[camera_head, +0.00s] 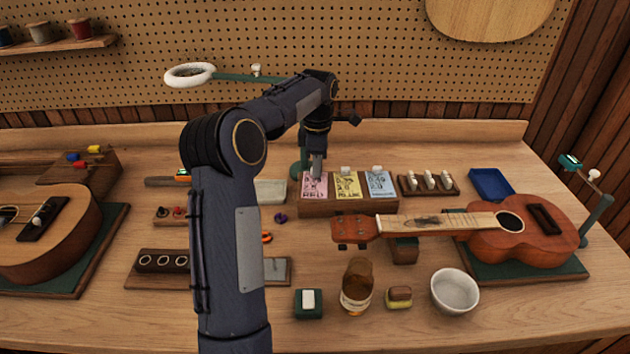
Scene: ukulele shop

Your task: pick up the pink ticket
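The pink ticket (314,188) stands at the left end of a wooden holder (345,208), beside a yellow ticket (347,185) and a blue ticket (380,184). My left gripper (317,172) points down at the top part of the pink ticket and covers some of it. I cannot tell whether its fingers are open or closed, or whether they touch the ticket. My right gripper does not show.
A ukulele (500,235) lies on the right, its neck reaching in front of the holder. A white bowl (455,291) and an amber jar (357,285) stand at the front. A lamp with a white ring (190,75) rises behind my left arm. A guitar (50,235) lies at left.

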